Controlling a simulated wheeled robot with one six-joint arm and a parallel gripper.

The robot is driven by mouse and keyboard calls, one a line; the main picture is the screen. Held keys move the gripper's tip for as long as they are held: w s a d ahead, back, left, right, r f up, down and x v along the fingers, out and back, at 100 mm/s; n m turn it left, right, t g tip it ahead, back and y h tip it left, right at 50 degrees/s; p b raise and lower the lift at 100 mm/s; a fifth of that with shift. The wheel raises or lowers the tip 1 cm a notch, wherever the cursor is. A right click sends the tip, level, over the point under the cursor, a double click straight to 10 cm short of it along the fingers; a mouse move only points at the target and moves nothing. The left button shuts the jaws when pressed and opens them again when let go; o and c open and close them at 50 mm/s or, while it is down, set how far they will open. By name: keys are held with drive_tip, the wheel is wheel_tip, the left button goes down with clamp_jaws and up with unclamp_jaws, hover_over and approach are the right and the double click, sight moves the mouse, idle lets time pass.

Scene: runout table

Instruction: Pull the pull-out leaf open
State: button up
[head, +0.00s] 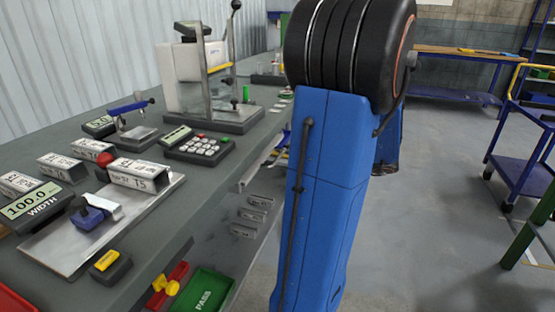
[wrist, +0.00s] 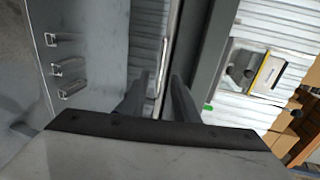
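In the wrist view my gripper (wrist: 160,78) has its two dark fingers apart, with a visible gap between them. A thin pale bar (wrist: 164,62) runs lengthwise in that gap and appears clear of both fingers; I cannot tell its depth. It lies beside the dark grey table edge (wrist: 205,50) and looks like the front bar of the pull-out leaf. In the head view a pale metal piece (head: 262,168) shows under the table's edge, partly behind my blue arm. My gripper is hidden there. How far the leaf is out cannot be told.
The grey table (head: 215,180) holds a keypad (head: 197,146), a press stand (head: 215,119) and profile samples. A green PASS bin (head: 203,291) stands below.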

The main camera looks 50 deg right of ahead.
sight(278, 157)
drive_tip(key=shift+x, duration=3.45)
drive_tip(key=shift+c, duration=0.7)
clamp_jaws()
drive_tip(key=shift+f, duration=0.1)
